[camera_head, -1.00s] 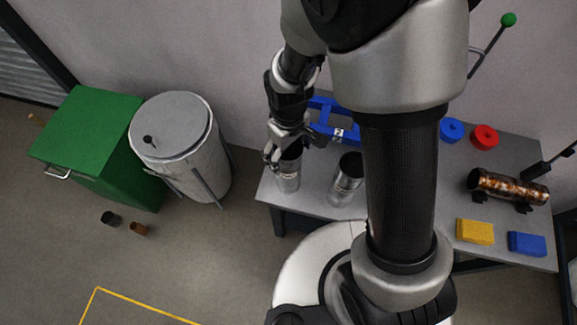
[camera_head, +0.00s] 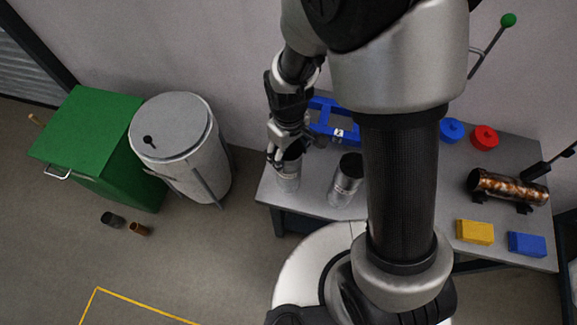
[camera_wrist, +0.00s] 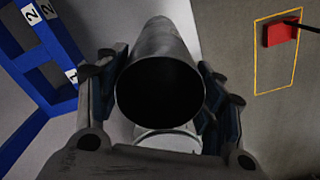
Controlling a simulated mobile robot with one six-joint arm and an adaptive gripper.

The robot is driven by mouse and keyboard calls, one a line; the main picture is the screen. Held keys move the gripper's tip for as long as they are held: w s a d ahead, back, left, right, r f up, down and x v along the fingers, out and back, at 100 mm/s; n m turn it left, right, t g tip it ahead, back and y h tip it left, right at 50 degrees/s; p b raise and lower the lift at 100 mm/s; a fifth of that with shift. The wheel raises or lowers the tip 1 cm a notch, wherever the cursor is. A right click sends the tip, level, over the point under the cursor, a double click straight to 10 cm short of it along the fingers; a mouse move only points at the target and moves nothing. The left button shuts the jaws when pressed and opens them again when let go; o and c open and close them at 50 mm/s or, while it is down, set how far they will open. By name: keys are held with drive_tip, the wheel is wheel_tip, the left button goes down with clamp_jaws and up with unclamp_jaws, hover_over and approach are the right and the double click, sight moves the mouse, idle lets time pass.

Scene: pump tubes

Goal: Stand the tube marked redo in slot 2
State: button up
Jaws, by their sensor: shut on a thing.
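Two metal tubes stand on the grey table in the head view. My gripper (camera_head: 290,150) is shut on the upper end of the left tube (camera_head: 288,177), which looks upright on the table. In the wrist view my gripper (camera_wrist: 160,85) has a finger on each side of this tube (camera_wrist: 160,42), its dark open end facing the camera. The other tube (camera_head: 345,185) stands to its right, with a label too small to read. I cannot tell which is marked redo. The blue rack (camera_head: 322,128) is behind, partly hidden by my arm; a 2 label shows. The wrist view shows the rack (camera_wrist: 38,62) with 2 and 1 labels.
The table (camera_head: 315,196) also bears blue (camera_head: 451,131) and red (camera_head: 485,137) round pieces, a rusty pipe (camera_head: 508,188), and yellow (camera_head: 475,232) and blue (camera_head: 526,244) blocks. A drum (camera_head: 182,135) and green bin (camera_head: 90,140) stand left of the table.

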clamp_jaws()
